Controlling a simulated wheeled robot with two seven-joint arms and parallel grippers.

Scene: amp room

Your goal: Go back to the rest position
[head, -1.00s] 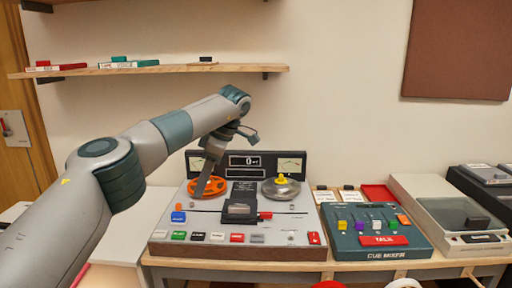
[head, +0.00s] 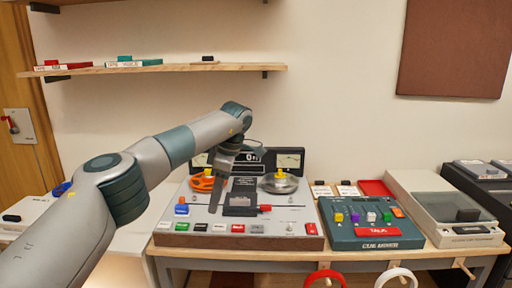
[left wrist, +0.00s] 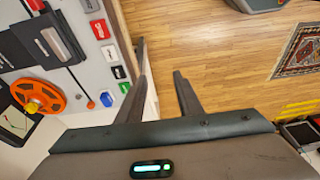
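My left arm comes in from the left in the head view and reaches over a reel tape machine. My left gripper (head: 218,188) hangs down above the left part of that machine. In the left wrist view my left gripper (left wrist: 162,92) shows its two fingers apart with nothing between them, only the wood floor and a pale edge behind. My right gripper is not in either view.
The tape machine (head: 290,228) has an orange reel (head: 203,183) and a metal reel (head: 279,184). A cue mixer (head: 369,245) and a turntable case (head: 450,218) stand to its right. A shelf (head: 225,68) runs above. A red ring (head: 325,275) and white ring (head: 396,274) hang at the front.

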